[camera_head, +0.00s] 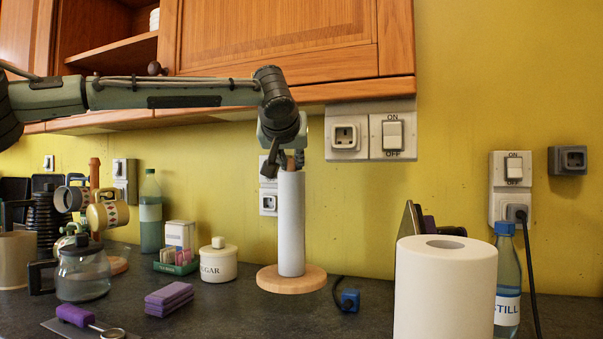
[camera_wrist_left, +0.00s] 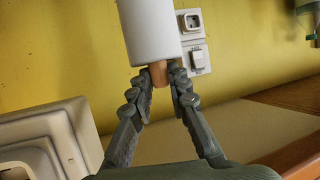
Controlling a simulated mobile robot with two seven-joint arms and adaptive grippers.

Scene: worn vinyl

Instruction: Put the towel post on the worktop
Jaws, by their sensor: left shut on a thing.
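The towel post (camera_head: 291,222) is a slim white paper roll on a round wooden base, with a wooden tip at its top. It stands upright at the middle of the dark worktop (camera_head: 235,312). Its base looks level with the worktop; I cannot tell whether it touches or hovers slightly. My left gripper (camera_head: 283,165) reaches down from above and is shut on the wooden tip. In the left wrist view, both fingers (camera_wrist_left: 158,77) pinch the tip at the end of the white roll (camera_wrist_left: 149,32). My right gripper is not in view.
A sugar jar (camera_head: 218,262) and purple sponges (camera_head: 169,299) lie left of the base. A blue plug (camera_head: 349,300) with a cable is close on its right. A large white roll (camera_head: 444,292) stands front right. A wooden cupboard (camera_head: 280,38) hangs above.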

